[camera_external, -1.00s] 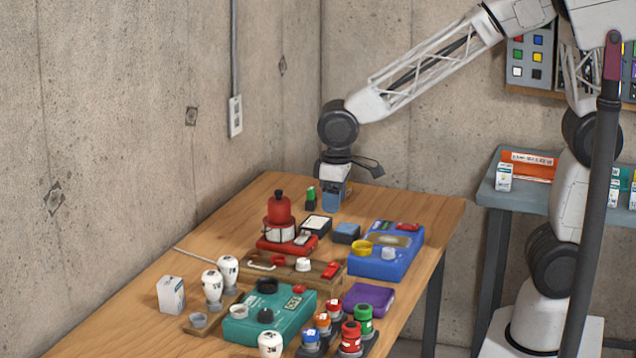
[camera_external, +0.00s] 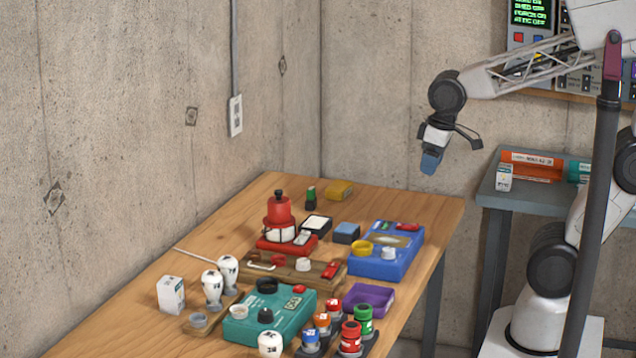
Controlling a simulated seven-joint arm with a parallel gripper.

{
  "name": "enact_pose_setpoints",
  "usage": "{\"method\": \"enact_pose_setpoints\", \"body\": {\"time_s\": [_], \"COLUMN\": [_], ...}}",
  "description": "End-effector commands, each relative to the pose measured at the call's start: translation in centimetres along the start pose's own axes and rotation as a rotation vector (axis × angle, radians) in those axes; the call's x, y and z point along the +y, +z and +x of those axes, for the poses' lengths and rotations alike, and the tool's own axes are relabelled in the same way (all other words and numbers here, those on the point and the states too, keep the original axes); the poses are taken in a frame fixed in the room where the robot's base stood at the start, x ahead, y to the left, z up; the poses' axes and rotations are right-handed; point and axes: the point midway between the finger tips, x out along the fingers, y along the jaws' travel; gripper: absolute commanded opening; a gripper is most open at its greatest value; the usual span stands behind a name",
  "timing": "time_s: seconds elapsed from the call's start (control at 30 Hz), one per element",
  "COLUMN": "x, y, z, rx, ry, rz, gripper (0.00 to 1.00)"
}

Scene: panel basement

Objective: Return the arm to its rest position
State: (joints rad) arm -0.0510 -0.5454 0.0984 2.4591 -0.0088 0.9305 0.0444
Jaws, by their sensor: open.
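My gripper (camera_external: 431,160) is up in the air at the right of the wooden table, above its far right corner and clear of everything on it. Its blue fingers point down and slightly left. It is open, with nothing seen in it. My arm reaches in from the upper right, its white lattice link nearly level.
A grey side table (camera_external: 513,196) with an orange box (camera_external: 531,166) stands at right. The table's far right part is clear.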

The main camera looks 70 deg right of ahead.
Motion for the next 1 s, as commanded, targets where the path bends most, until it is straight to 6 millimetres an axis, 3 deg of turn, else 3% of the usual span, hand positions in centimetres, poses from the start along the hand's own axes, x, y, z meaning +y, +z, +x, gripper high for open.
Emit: {"method": "enact_pose_setpoints", "body": {"time_s": [0.1, 0.33, 1.0], "x": [1.0, 1.9, 2.0], "y": [2.2, 4.4, 4.7], "z": [-0.4, -0.6, -0.6], "rx": [0.017, 0.032, 0.033], "ry": [0.006, 0.012, 0.013], "rz": [0.016, 0.029, 0.03], "gripper": [0.59, 0.59, 0.59]}}
